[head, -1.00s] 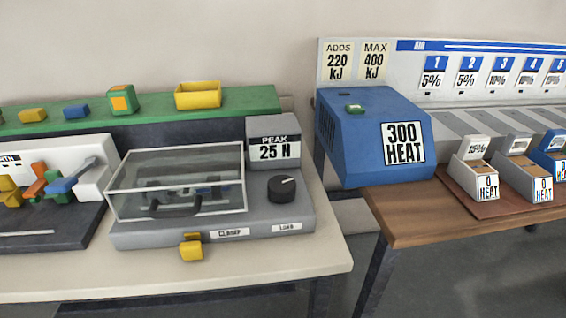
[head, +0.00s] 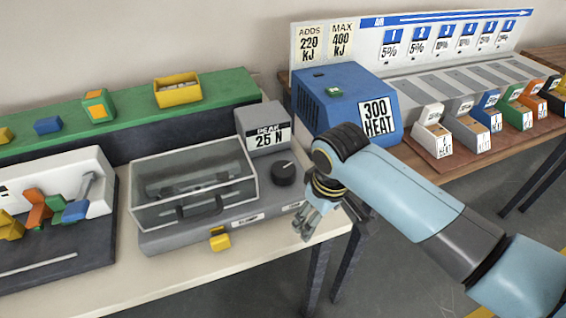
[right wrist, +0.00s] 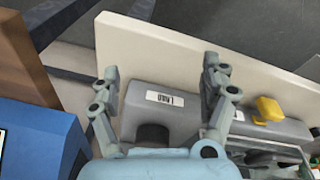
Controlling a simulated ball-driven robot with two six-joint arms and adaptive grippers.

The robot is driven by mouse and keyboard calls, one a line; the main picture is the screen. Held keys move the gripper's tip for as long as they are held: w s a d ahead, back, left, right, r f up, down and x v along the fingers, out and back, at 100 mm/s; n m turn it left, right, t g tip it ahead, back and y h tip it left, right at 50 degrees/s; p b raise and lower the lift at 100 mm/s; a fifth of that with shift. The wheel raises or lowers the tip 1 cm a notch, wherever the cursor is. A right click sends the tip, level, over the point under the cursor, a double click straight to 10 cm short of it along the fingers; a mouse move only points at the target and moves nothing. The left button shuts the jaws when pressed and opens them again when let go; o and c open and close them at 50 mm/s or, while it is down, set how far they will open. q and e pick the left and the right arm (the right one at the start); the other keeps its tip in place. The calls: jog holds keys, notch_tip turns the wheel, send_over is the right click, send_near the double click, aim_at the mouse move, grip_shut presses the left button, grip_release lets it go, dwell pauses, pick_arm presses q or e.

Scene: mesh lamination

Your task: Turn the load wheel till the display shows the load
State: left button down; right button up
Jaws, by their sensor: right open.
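The load wheel is a dark round knob (head: 283,173) with a light pointer mark, on the right of the grey tester base (head: 165,240). In the right wrist view the knob (right wrist: 153,134) shows between the fingers, partly hidden by my wrist, below a LOAD label (right wrist: 165,99). The display (head: 267,138) behind the wheel reads PEAK 25 N. My right gripper (head: 306,226) is just right of and in front of the wheel, apart from it. It is open and empty, and its spread fingers show in the right wrist view (right wrist: 165,82). My left gripper is out of view.
A clear-lidded box (head: 195,180) with a handle stands left of the wheel. A yellow clamp lever (head: 220,239) sticks out in front. The blue heater (head: 345,105) stands close behind on the right. The front table strip (head: 180,270) is clear.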

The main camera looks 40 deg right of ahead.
aim_at(283, 168)
jog(key=shift+g, duration=0.3)
jog(key=w+r, duration=0.1)
jog(key=w, duration=0.1)
jog(key=w+r+p, duration=0.1)
jog(key=w+r, duration=0.1)
jog(key=w, duration=0.1)
jog(key=w+r, duration=0.2)
jog(key=shift+w+d+r, duration=0.15)
jog(key=shift+w+d, duration=0.1)
jog(key=shift+d, duration=0.05)
jog(key=w+r+g+p, duration=0.1)
jog(key=w+r+p, duration=0.1)
jog(key=w+r, duration=0.5)
jog(key=shift+y, duration=0.4)
jog(key=f, duration=0.5)
jog(key=f+b, duration=0.1)
jog(key=f, duration=0.4)
jog(key=shift+s+d+f, duration=0.15)
jog(key=shift+s+f, duration=0.05)
jog(key=shift+f, duration=0.05)
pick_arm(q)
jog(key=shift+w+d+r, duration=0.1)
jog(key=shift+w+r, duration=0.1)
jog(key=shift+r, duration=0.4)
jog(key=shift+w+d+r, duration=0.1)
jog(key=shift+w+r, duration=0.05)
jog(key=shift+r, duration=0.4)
